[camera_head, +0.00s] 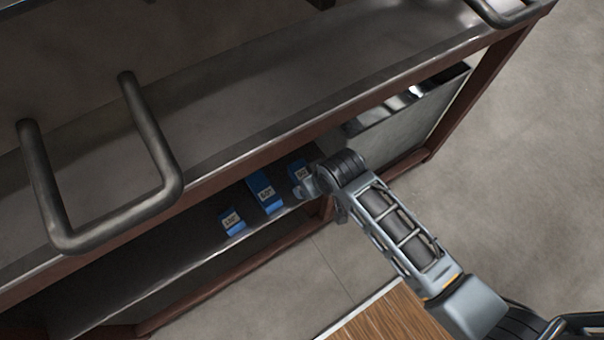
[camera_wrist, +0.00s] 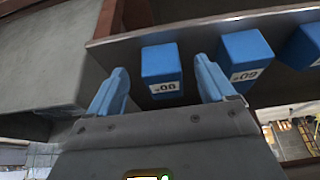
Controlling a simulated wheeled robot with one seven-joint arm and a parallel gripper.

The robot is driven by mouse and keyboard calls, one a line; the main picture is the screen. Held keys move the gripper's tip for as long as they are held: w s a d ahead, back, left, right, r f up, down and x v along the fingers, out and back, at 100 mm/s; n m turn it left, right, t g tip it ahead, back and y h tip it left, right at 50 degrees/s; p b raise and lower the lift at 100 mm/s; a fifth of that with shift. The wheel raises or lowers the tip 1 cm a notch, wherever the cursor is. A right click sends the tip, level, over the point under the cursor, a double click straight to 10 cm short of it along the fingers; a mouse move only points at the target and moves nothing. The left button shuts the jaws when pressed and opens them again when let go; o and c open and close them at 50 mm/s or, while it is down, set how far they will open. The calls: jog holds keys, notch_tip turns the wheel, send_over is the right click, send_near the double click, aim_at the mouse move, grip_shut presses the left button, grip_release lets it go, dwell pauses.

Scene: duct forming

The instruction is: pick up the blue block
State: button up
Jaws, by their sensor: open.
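Several blue blocks with white number labels stand in a row on the lower shelf. The nearest to my gripper is a blue block (camera_head: 297,169), partly hidden behind it in the head view. In the wrist view a blue block (camera_wrist: 161,64) shows between the two blue fingers of my gripper (camera_wrist: 162,72), with a gap on each side. My gripper (camera_head: 306,187) is open and at the shelf's edge, close to that block. I cannot tell how deep the fingers reach around it.
A middle blue block (camera_head: 265,191) and a left blue block (camera_head: 232,220) stand farther left on the lower shelf (camera_head: 185,265). The bench top (camera_head: 230,105) overhangs them. A grey metal panel (camera_head: 410,115) stands right of the row.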

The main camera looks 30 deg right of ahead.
aim_at(303, 172)
jog(key=w, duration=0.4)
jog(key=shift+b+x, duration=0.45)
jog(key=shift+x, duration=0.7)
jog(key=shift+w+f, duration=0.2)
jog(key=shift+f, duration=0.1)
jog(key=shift+c, duration=0.5)
jog(key=c, duration=1.2)
